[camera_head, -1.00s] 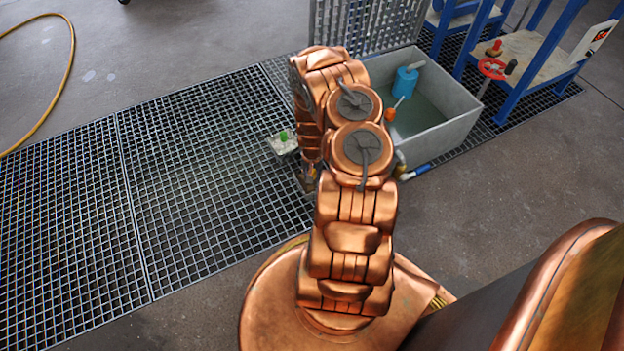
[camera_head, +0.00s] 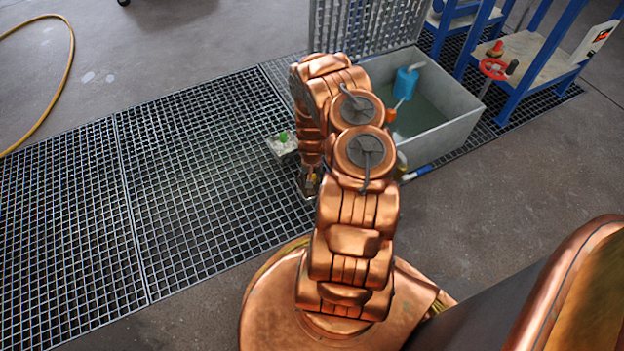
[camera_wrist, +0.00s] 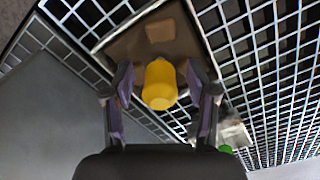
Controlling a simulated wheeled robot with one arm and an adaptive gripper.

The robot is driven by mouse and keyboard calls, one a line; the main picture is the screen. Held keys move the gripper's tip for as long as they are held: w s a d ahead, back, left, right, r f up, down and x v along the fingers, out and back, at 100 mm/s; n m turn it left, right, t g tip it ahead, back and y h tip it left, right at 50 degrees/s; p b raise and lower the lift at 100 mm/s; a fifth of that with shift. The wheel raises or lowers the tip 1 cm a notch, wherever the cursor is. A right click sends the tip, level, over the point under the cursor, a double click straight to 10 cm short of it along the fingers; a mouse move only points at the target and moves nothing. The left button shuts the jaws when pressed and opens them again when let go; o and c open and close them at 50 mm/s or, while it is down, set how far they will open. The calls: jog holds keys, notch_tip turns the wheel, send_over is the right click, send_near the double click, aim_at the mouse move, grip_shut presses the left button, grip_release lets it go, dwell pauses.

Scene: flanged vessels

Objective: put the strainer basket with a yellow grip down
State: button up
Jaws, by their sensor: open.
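The strainer basket (camera_wrist: 133,48) shows in the wrist view as a boxy, brownish-grey thing at the top, over the floor grating. Its yellow grip (camera_wrist: 160,86) stands up between my fingers. My gripper (camera_wrist: 160,94) is open around the grip, with a finger on each side and narrow gaps beside it. In the head view my gripper (camera_head: 309,184) is low over the grating, partly hidden by my copper arm. The yellow grip cannot be made out there. Whether the basket's underside rests flat on the grating cannot be seen.
A second basket with a green grip (camera_head: 283,137) sits on the grating (camera_head: 190,190) close by. A grey basin (camera_head: 452,128) of water with a blue vessel (camera_head: 405,82) stands to the right. Blue racks (camera_head: 525,70) stand beyond. The grating at left is clear.

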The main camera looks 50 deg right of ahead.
jog(key=shift+r, duration=0.1)
notch_tip(320, 180, up, 10)
jog(key=p, duration=0.4)
jog(key=shift+r+p, duration=0.15)
jog(key=shift+p, duration=0.2)
jog(key=s+a+r+n+g, duration=0.1)
jog(key=a+r+n, duration=0.1)
jog(key=a+r, duration=0.65)
jog(key=s+a+r+n, duration=0.1)
jog(key=a+r, duration=0.4)
jog(key=r, duration=0.7)
jog(key=s+a+r+n+g, duration=0.1)
jog(key=a+r+n, duration=0.1)
jog(key=a+r, duration=0.6)
jog(key=s+a+r+n, duration=0.1)
jog(key=s+a+r, duration=0.2)
jog(key=s+r, duration=0.2)
jog(key=s+a+r+n+g, duration=0.1)
jog(key=s+a+r, duration=0.3)
jog(key=s, duration=0.6)
jog(key=s+a+r+n, duration=0.3)
jog(key=s+a+r, duration=0.1)
jog(key=s+r, duration=0.2)
jog(key=shift+s+a+r+g, duration=0.15)
jog(key=shift+s+r+g, duration=0.2)
jog(key=shift+s, duration=0.35)
